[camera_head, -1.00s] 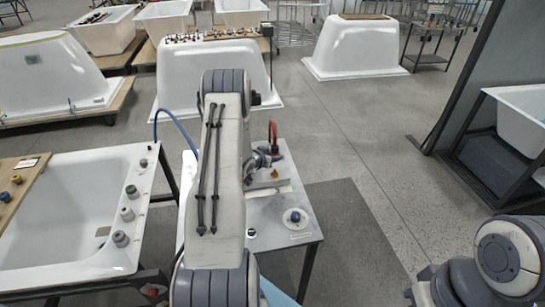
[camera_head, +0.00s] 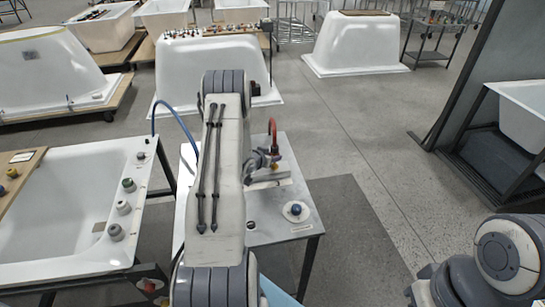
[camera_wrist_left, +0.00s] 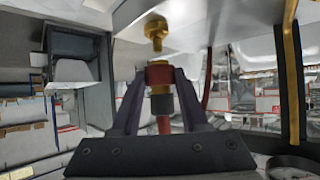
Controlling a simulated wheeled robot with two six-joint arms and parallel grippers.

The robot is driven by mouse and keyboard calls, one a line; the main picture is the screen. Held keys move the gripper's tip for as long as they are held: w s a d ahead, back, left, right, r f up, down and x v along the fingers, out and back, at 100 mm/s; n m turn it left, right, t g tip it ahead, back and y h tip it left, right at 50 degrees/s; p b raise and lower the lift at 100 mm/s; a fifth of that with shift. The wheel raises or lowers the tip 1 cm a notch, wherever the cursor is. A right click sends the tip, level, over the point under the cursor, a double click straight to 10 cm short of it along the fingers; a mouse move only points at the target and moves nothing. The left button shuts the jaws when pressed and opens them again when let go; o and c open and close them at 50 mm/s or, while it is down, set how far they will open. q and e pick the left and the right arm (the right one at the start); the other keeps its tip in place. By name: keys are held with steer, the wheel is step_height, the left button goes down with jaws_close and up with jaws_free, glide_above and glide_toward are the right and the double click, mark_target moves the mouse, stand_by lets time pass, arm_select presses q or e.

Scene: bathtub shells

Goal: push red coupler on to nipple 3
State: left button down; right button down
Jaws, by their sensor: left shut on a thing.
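In the left wrist view my left gripper (camera_wrist_left: 160,80) is shut on the red coupler (camera_wrist_left: 159,72). The coupler has a dark and brass lower part, with red hose below it. A brass nipple (camera_wrist_left: 156,32) shows just above the coupler, at the white surface; a small gap seems to part them. Its number cannot be read. In the head view my left gripper (camera_head: 268,174) is over the grey bench (camera_head: 275,231), small and partly hidden by my arm. My right gripper is out of view.
A blue-topped fitting (camera_head: 296,209) on a white disc stands on the bench. A white tub (camera_head: 60,225) with several knobs on its rim is at left. A blue hose (camera_head: 178,118) arches behind my left arm. Floor at right (camera_head: 380,190) is clear.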

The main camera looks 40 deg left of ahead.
arm_select(q)
steer(key=shift+b, duration=0.3)
stand_by(0.5)
steer(key=shift+n+y, duration=0.3)
steer(key=shift+n+y+b, duration=0.4)
steer(key=shift+b, duration=0.1)
steer(key=shift+s, duration=0.1)
steer(key=shift+d+b, duration=0.2)
steer(key=shift+b, duration=0.1)
stand_by(0.3)
